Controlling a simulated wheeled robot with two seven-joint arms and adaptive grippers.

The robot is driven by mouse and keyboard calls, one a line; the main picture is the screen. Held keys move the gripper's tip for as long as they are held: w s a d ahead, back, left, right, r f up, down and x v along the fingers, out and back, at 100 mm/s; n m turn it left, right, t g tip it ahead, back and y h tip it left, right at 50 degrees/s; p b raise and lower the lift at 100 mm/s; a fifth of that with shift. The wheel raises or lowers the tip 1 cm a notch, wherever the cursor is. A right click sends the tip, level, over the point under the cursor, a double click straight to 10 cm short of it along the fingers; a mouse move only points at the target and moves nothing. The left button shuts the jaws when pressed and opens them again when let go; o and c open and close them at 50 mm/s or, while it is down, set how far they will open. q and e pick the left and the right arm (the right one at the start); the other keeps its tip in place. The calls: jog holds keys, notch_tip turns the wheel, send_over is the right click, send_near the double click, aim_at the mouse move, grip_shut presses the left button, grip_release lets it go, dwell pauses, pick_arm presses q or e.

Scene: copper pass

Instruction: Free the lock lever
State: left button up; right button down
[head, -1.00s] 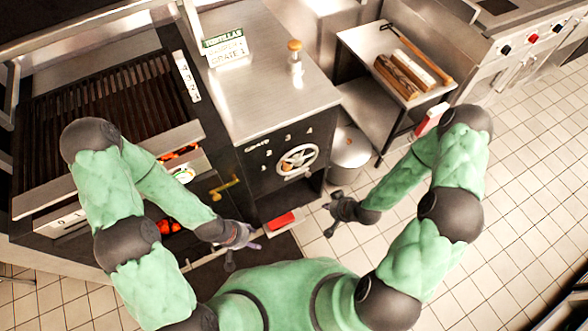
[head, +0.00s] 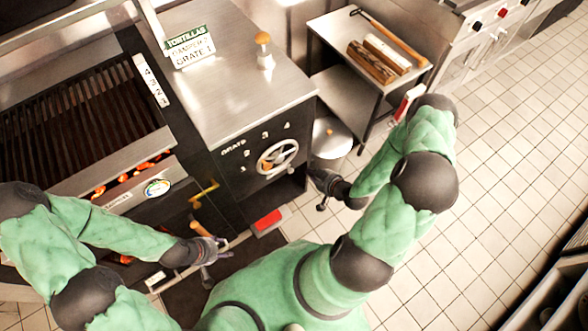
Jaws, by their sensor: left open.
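A yellow lever (head: 204,192) sits on the dark front between the grill and the handwheel cabinet. It is bent, and I take it to be the lock lever. My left gripper (head: 213,258) is open, below and nearer to me than the lever and apart from it. A pale metal bar (head: 238,241) and a wooden grip (head: 200,229) show beside the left gripper; whether they touch it I cannot tell. My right gripper (head: 318,190) has its fingers apart, low beside the cabinet's right side, with nothing seen between them.
The handwheel (head: 278,157) is on the cabinet front, with numbers around it. A red block (head: 267,221) lies low before the cabinet. The grill (head: 80,120) with glowing coals is at left. A bin (head: 332,137) and a side table (head: 330,45) with logs stand right. Tiled floor at right is clear.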

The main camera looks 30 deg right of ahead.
pick_arm(q)
jog(key=shift+f+b, duration=2.4)
pick_arm(e)
jog(key=s+f+x, duration=0.1)
jog(key=f+x, duration=0.1)
jog(key=x, duration=1.1)
jog(key=shift+s+f, duration=0.2)
jog(key=shift+s, duration=0.2)
pick_arm(q)
jog(key=shift+w, duration=0.1)
pick_arm(e)
jog(key=shift+s, duration=0.1)
